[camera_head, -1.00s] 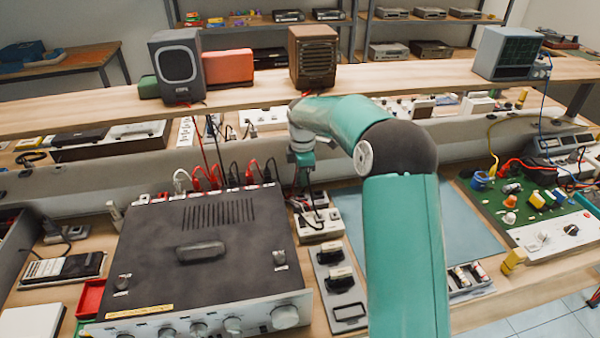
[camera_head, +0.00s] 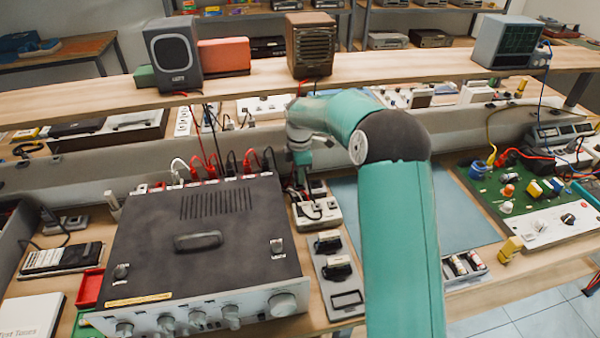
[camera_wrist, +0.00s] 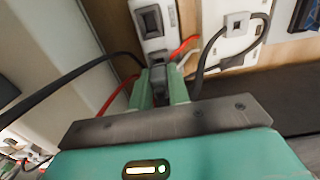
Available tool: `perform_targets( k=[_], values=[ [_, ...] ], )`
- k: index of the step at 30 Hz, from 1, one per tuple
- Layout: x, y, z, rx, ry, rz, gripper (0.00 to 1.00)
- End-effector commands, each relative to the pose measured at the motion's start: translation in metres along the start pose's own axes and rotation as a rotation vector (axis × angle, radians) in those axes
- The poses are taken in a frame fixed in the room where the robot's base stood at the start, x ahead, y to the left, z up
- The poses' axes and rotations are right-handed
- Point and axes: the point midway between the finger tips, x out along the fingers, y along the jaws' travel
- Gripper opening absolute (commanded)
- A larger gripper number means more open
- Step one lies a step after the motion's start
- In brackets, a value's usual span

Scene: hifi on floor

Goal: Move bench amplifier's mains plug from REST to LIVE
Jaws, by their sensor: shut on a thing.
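The bench amplifier (camera_head: 150,235), a dark box with a silver knobbed front, sits on the bench at left of the head view. Just right of its back corner is a white socket unit (camera_head: 318,212); black leads lie over it. My gripper (camera_head: 302,172) points down just behind this unit. In the wrist view my gripper (camera_wrist: 160,88) is shut on a small dark grey piece, which looks like the mains plug (camera_wrist: 159,82). The fingers hide most of it. A white socket strip (camera_wrist: 155,35) lies just beyond the fingertips. I cannot read REST or LIVE labels.
Black and red leads (camera_wrist: 112,98) pass close to the fingers. Another white socket block (camera_wrist: 235,40) with a black lead stands to the right. A raised shelf (camera_head: 400,70) runs behind the arm. A grey tray (camera_head: 340,285) and blue mat (camera_head: 460,215) lie nearby.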

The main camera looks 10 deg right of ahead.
Motion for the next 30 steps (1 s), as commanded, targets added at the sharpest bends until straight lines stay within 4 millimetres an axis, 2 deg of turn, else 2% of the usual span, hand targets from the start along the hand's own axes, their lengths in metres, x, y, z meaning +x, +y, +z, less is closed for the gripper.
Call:
perform_targets(
  k=[30],
  values=[
    [0.0078, -0.0001, 0.0, 0.0, 0.0, 0.0, 0.0]
  ],
)
